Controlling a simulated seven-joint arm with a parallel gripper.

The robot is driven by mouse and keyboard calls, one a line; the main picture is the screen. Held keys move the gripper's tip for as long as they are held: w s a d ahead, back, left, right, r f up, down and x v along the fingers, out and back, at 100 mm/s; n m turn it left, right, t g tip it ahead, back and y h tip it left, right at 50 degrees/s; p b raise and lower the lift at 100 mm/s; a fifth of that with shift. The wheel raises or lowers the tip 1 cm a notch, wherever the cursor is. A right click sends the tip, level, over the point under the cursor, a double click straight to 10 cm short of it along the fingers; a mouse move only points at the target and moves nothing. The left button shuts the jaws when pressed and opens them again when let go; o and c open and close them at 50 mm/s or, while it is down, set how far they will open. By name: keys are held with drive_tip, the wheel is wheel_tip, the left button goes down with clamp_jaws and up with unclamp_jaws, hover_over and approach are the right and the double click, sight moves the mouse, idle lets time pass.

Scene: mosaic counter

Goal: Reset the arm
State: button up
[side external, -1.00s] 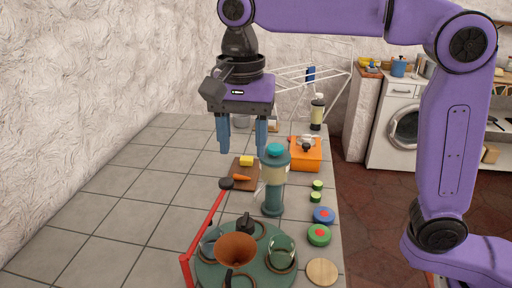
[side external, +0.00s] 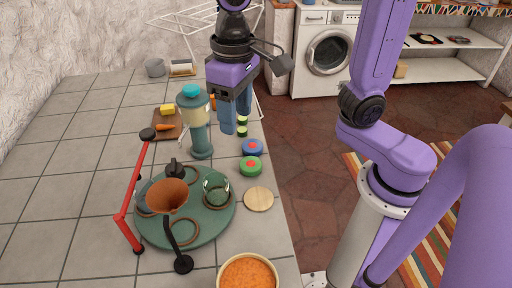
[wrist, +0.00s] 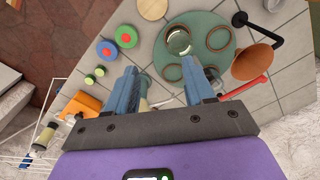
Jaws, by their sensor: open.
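My gripper (side external: 236,115) hangs in the air, fingers pointing down, just right of the teal-capped bottle (side external: 195,125) in the side view. Its two blue fingers are apart with nothing held. In the wrist view my gripper (wrist: 160,70) is open, with the round green tray (wrist: 212,22) beyond its fingertips. The bottle is partly hidden behind the fingers and gripper body there. Small green pieces (side external: 242,132) are partly covered by the fingers in the side view.
The green tray (side external: 215,222) carries a brown funnel (side external: 167,196) and a glass (side external: 216,187). A red bar stand (side external: 130,195) is left of it. Blue (side external: 252,147) and green (side external: 251,166) discs, a wooden disc (side external: 258,199) and an orange-filled bowl (side external: 248,272) line the right edge.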

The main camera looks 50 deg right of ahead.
drive_tip(key=s+d+f+n, duration=0.7)
drive_tip(key=s+d+n, duration=0.3)
drive_tip(key=s+d, duration=0.2)
drive_tip(key=shift+s+d+f, duration=0.15)
drive_tip(key=shift+s+f, duration=0.2)
drive_tip(key=shift+s, duration=0.25)
